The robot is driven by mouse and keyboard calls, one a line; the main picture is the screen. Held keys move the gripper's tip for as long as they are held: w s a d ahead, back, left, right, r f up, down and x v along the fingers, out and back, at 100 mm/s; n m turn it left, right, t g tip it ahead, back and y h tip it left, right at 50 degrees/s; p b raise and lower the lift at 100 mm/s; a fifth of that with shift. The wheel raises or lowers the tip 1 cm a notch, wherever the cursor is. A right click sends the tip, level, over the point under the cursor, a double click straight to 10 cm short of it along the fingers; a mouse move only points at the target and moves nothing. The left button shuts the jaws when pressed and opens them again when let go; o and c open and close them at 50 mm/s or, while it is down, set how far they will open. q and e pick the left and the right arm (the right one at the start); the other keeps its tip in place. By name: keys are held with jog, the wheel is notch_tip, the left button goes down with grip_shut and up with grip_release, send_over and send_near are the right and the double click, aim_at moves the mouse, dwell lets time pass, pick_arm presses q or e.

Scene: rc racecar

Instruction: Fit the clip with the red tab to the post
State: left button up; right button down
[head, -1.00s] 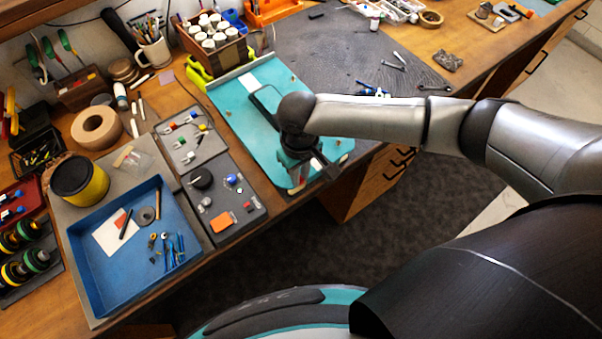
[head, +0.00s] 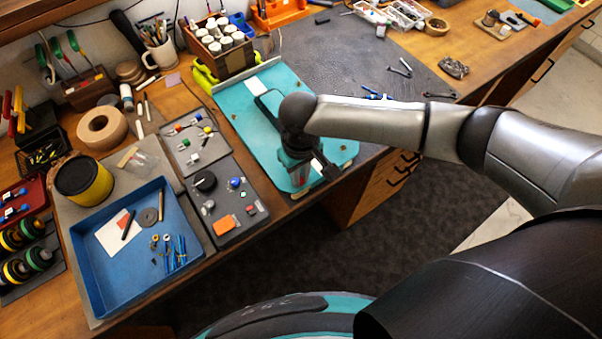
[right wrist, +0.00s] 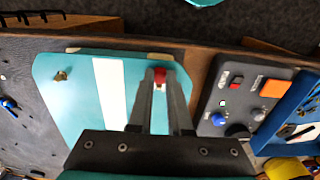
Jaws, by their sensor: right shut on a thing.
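My right gripper (right wrist: 160,98) is shut on the small clip with the red tab (right wrist: 160,77), which shows between the fingertips in the right wrist view. The gripper is over the front edge of the teal panel with a white stripe (right wrist: 60,105). In the head view my right gripper (head: 305,176) and its wrist cover part of that panel (head: 245,113). A small brass-coloured fitting (right wrist: 61,76) stands near another panel corner. The post under or beside the held clip is hidden by the fingers, so I cannot tell whether they touch. My left gripper is not seen.
Beside the panel lie a dark control box with an orange button (head: 224,227) and a grey tray of small parts (head: 190,150). A blue tray (head: 90,278) holds tools. A dark mat (head: 330,60) lies behind the arm. The bench's front edge is close to the gripper.

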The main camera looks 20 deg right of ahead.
jog(key=c, duration=0.8)
grip_release()
jog(key=shift+o, duration=0.2)
notch_tip(320, 180, up, 15)
jog(key=shift+r+p, duration=0.15)
jog(key=shift+p, duration=0.3)
